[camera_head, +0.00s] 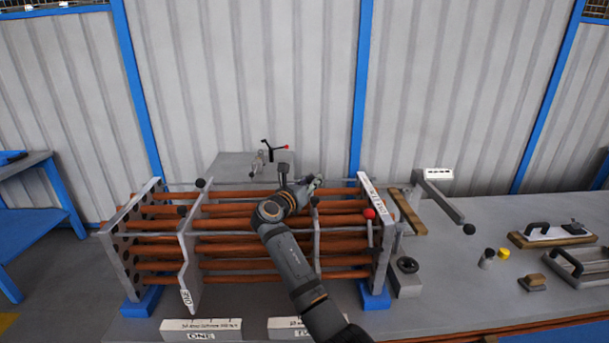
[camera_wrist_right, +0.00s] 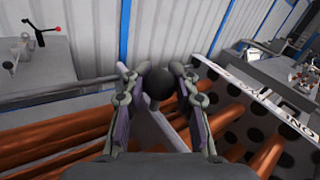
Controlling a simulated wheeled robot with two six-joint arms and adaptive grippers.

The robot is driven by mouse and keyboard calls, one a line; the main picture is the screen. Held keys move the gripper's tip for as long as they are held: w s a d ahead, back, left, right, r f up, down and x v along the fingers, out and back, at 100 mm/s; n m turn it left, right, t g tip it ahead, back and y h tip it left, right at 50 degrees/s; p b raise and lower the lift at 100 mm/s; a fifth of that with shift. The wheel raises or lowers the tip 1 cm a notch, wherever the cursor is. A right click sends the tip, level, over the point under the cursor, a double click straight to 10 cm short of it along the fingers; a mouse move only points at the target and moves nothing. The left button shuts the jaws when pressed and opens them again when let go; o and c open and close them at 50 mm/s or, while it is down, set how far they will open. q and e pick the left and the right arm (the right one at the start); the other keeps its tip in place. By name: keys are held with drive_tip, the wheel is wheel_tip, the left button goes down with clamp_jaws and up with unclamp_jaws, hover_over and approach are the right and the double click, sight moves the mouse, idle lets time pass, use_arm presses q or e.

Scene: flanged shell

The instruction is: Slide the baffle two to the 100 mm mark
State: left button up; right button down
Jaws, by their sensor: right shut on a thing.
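Baffle two (camera_head: 317,250) is a thin grey upright plate crossing the copper tubes right of the middle of the rack in the head view. My right gripper (camera_head: 312,184) is at its top edge. In the right wrist view, the fingers of my right gripper (camera_wrist_right: 157,80) are on either side of a black ball knob (camera_wrist_right: 158,84), shut on it. A grey bar runs down from the knob. My forearm hides part of the tubes left of baffle two. Any scale mark at the plate is too small to read. My left gripper is out of view.
Baffle one (camera_head: 190,262), labelled ONE, stands to the left on the same tubes (camera_head: 240,222). End plates (camera_head: 125,255) close the rack. A red-knobbed lever (camera_head: 369,214) stands right of baffle two. Label blocks (camera_head: 201,330) lie in front; tools lie on the right of the bench.

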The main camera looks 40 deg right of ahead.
drive_tip(key=shift+a+f, duration=0.1)
drive_tip(key=shift+f, duration=0.05)
drive_tip(key=c, duration=1.4)
unclamp_jaws()
drive_tip(key=shift+c, duration=0.2)
drive_tip(key=o, duration=0.4)
drive_tip(key=v, duration=1.2)
drive_tip(key=shift+a, duration=0.1)
